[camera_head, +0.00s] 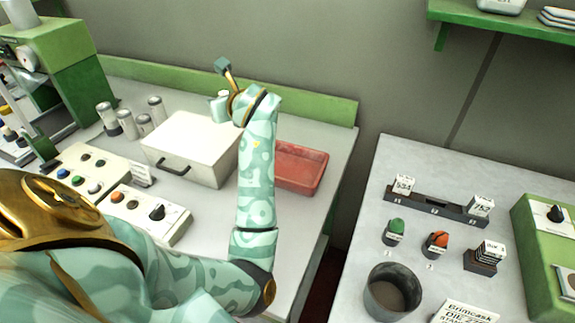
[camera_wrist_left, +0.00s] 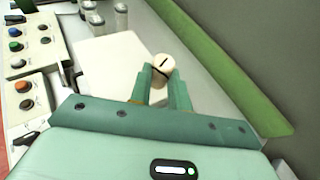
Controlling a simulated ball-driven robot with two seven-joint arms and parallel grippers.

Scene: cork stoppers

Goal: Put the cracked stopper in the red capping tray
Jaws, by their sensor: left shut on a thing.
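My left gripper (camera_wrist_left: 162,74) is shut on a pale, round stopper (camera_wrist_left: 161,63) in the left wrist view. A dark line marks the stopper's end face, and a dark band shows lower on it. In the head view my left forearm rises in front of the bench, with the hand above its back part; the fingers are hard to make out there. The red capping tray (camera_head: 302,167) lies on the bench to the right of the hand, its left part hidden behind my forearm. The hand is apart from the tray. My right gripper is not in view.
A white lidded box (camera_head: 190,145) with a dark handle stands left of my forearm. Several grey-capped canisters (camera_head: 127,123) stand behind button panels (camera_head: 145,213). A green rail (camera_head: 330,108) edges the bench's back. A separate right-hand table holds a dark bin (camera_head: 392,290) and small labelled items.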

